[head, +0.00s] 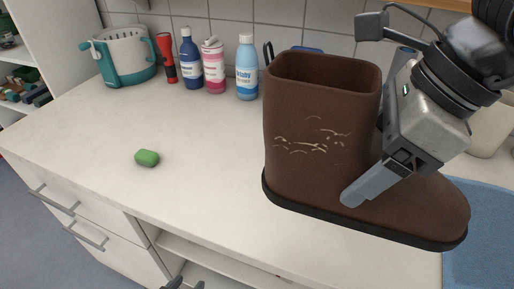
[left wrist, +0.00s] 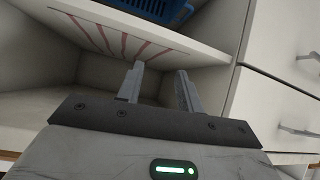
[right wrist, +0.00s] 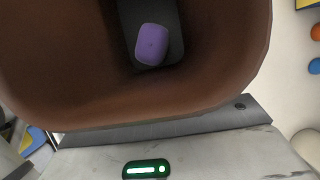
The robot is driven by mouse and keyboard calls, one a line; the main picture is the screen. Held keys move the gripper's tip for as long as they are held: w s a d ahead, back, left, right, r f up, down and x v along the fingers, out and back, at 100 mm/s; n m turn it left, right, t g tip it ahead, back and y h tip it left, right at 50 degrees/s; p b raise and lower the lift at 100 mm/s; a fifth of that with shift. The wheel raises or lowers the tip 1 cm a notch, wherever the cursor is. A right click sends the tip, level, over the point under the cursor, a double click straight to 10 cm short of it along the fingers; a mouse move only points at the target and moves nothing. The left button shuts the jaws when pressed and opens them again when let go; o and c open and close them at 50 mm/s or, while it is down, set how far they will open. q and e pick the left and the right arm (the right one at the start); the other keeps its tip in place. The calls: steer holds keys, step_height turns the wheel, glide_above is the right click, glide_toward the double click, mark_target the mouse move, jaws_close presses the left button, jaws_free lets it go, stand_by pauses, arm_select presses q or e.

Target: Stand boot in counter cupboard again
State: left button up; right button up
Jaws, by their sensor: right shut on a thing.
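The brown boot (head: 315,140), with pale scuff marks and a black sole, is roughly upright over the right part of the counter, toe to the right. My right gripper (head: 365,190) is shut on it, one finger showing across its side. The right wrist view looks into the boot's opening (right wrist: 220,90); a purple rounded thing (right wrist: 152,44) shows inside. The counter cupboard (head: 205,262) has an open front below the countertop. My left gripper (left wrist: 158,88) is open and empty in front of its shelves; only its fingertips (head: 183,284) show in the head view.
A green soap-like block (head: 147,158) lies on the counter (head: 210,150). A teal-white basket (head: 124,56), red flashlight (head: 166,58) and several bottles (head: 214,66) stand at the back. A blue basket (left wrist: 165,8) is on the cupboard's red-striped shelf (left wrist: 110,38). A blue mat (head: 485,215) lies right.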

steer(key=shift+w+f+p, duration=0.5)
steer(key=shift+w+f, duration=1.65)
steer(key=shift+w, duration=0.2)
steer(key=shift+w+f+p, duration=0.5)
steer(key=shift+w+f, duration=1.65)
steer(key=shift+w, duration=0.25)
steer(key=shift+w+f+p, duration=0.5)
steer(key=shift+w+f, duration=1.65)
steer(key=shift+w, duration=0.2)
steer(key=shift+f, duration=0.15)
steer(key=o, duration=1.3)
steer(key=shift+c, duration=0.2)
